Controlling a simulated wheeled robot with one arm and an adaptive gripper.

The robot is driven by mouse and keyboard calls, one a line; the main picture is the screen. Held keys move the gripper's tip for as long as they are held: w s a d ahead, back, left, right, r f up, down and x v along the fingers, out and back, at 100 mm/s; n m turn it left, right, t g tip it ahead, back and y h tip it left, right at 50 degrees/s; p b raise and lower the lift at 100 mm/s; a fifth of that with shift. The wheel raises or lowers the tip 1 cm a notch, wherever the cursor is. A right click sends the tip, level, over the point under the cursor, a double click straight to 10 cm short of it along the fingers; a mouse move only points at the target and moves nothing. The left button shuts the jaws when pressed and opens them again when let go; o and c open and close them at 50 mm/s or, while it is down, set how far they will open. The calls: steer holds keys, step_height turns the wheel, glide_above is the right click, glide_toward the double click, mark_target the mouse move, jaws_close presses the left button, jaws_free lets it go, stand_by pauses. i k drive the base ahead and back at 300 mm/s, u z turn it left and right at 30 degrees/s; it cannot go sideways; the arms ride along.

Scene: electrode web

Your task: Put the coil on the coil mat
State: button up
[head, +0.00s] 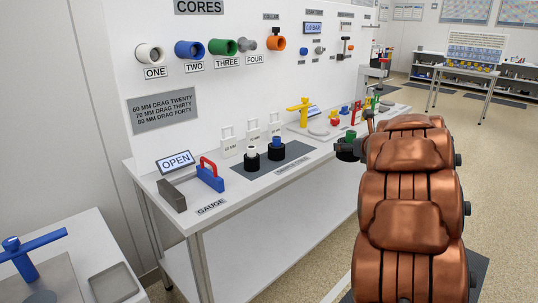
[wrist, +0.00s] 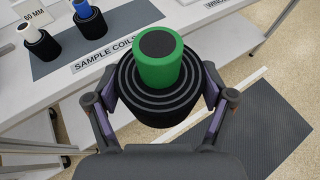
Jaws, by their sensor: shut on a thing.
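My gripper (wrist: 160,98) is shut on the coil, a black ringed roll (wrist: 133,97) on a green core (wrist: 158,72). I hold it upright, just off the bench's front edge in the wrist view. In the head view the coil (head: 345,155) shows partly behind my copper arm. A dark grey mat (head: 262,166) on the bench, labelled "SAMPLE COILS" in the wrist view, bears two black coils, one with a white core (head: 251,152) and one with a blue core (head: 276,141).
The white bench (head: 240,204) also holds a blue gauge with a red handle (head: 210,174), an "OPEN" sign (head: 176,161) and a yellow winder (head: 302,112). Coloured cores hang on the wall above. A dark ribbed floor mat (wrist: 252,132) lies below right.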

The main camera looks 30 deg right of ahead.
mark_target(297, 147)
steer(key=i, duration=1.1)
